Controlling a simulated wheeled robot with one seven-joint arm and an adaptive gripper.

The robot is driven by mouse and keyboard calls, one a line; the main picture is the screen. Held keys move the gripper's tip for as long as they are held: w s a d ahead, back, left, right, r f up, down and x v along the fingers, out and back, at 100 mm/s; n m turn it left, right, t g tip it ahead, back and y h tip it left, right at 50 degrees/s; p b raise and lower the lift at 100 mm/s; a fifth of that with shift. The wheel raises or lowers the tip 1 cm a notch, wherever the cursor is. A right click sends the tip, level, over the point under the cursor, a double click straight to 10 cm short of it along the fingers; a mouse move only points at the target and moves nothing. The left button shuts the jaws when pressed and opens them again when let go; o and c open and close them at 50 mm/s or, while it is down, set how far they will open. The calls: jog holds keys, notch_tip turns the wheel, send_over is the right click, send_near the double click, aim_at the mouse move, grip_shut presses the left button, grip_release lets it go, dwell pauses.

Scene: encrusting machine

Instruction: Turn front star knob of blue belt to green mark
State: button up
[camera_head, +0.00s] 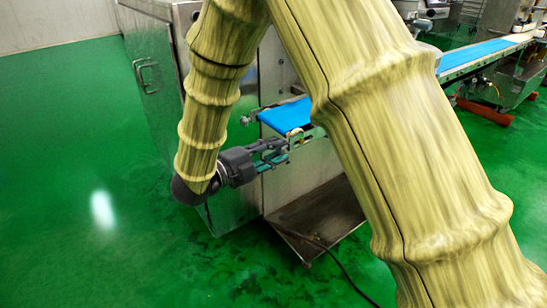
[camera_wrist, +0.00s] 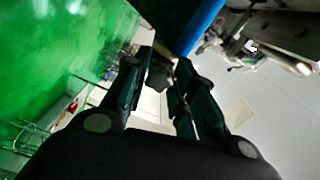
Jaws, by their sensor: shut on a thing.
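The blue belt (camera_head: 288,116) sticks out from the steel machine, its front end close to my gripper (camera_head: 278,150). In the wrist view, the belt's blue edge (camera_wrist: 203,25) runs above my gripper (camera_wrist: 162,75). A small dark knob (camera_wrist: 160,74) sits between the two fingers there, and the fingers are shut on it. It looks like the front star knob, but its lobes are too dark to make out. I cannot tell the green mark in either view. My arm hides part of the belt in the head view.
The steel machine cabinet (camera_head: 155,85) with a door handle stands behind my arm. A low metal tray (camera_head: 325,210) lies under the belt, with a black cable (camera_head: 335,260) on the floor. A second blue conveyor (camera_head: 480,54) is at the right. The green floor at left is clear.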

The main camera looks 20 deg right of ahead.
jog(key=m+b, duration=0.2)
jog(key=m, duration=0.1)
jog(key=m+b, duration=0.1)
jog(key=b, duration=0.1)
jog(key=shift+f+m, duration=0.3)
jog(key=m+b, duration=0.3)
jog(key=b, duration=0.1)
jog(key=shift+m+b, duration=0.3)
jog(key=m+b, duration=0.3)
jog(key=b, duration=0.2)
jog(key=shift+s+m, duration=0.1)
jog(key=shift+m, duration=0.3)
jog(key=m+b, duration=0.2)
jog(key=b, duration=0.1)
jog(key=shift+r, duration=0.25)
jog(key=shift+r+m+b, duration=0.1)
jog(key=shift+m+b, duration=0.2)
jog(key=shift+b, duration=0.2)
jog(key=o, duration=1)
jog(key=shift+r, duration=0.1)
jog(key=shift+o, duration=0.2)
